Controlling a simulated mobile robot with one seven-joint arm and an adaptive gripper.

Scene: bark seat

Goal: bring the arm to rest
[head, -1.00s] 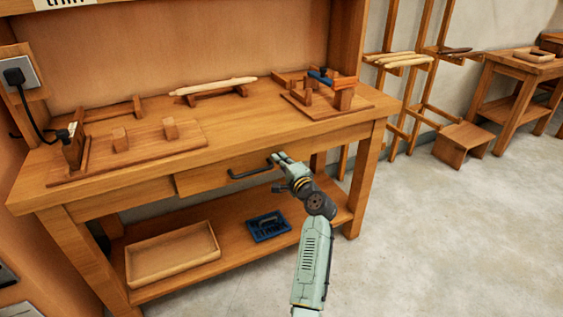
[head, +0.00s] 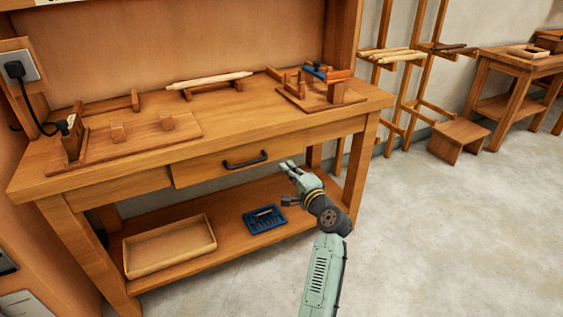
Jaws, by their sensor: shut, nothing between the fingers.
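My gripper (head: 287,166) is in front of the wooden workbench (head: 240,120), to the right of and just below the drawer handle. It is shut and empty, and it appears clear of the bench. The drawer (head: 215,166) with its dark handle (head: 245,161) sits in the bench front and looks shut. My arm reaches up from the bottom of the head view, with its elbow bent to the right of the gripper.
On the bench top stand a wooden jig (head: 140,138), a pale stick (head: 209,80) on a cradle and a blue-handled tool (head: 322,72). The lower shelf holds a wooden tray (head: 170,264) and a blue tray (head: 264,220).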

